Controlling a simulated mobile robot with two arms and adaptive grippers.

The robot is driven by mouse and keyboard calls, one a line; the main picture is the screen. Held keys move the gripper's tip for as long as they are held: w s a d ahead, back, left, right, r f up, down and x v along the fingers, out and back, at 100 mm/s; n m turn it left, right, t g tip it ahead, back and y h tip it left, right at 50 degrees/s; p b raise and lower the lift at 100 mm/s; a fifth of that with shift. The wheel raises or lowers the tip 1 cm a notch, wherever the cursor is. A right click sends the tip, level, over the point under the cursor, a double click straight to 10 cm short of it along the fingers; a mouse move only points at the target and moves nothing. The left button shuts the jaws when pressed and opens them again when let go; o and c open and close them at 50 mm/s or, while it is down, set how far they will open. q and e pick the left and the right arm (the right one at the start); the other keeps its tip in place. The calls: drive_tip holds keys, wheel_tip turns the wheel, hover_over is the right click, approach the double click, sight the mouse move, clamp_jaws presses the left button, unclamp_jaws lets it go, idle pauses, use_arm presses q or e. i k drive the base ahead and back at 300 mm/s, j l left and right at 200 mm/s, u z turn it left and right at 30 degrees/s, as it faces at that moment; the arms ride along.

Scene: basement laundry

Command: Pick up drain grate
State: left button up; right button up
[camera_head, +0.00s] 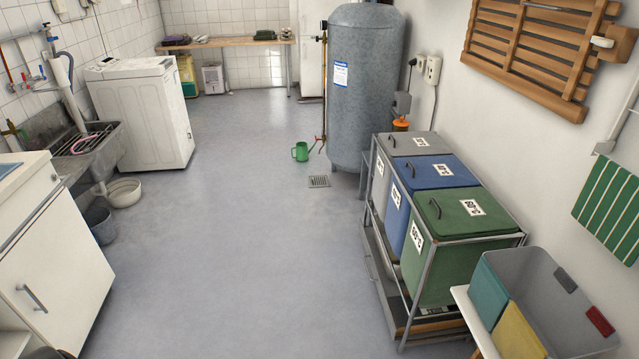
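The drain grate (319,181) is a small grey slotted square set in the floor near the middle of the view. It lies flat, just in front of the large grey tank and below a green watering can. Nothing covers it. Neither of my grippers shows in the head view.
A green watering can (300,151) stands just behind the grate, beside the grey tank (362,90). A rack with grey, blue and green lidded bins (459,262) stands to the right. A white washing machine (143,115) and cabinet (52,262) line the left. The central floor (230,260) is clear.

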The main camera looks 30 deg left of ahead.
sight(319, 180)
drive_tip(key=i+j+u, duration=0.8)
drive_tip(key=i+u, duration=0.15)
drive_tip(key=i, duration=0.25)
drive_tip(key=i+u, duration=0.35)
drive_tip(key=i, duration=0.7)
drive_tip(key=i+j, duration=0.1)
drive_tip(key=i, duration=0.6)
drive_tip(key=i+j+z, duration=0.1)
drive_tip(key=i, duration=0.6)
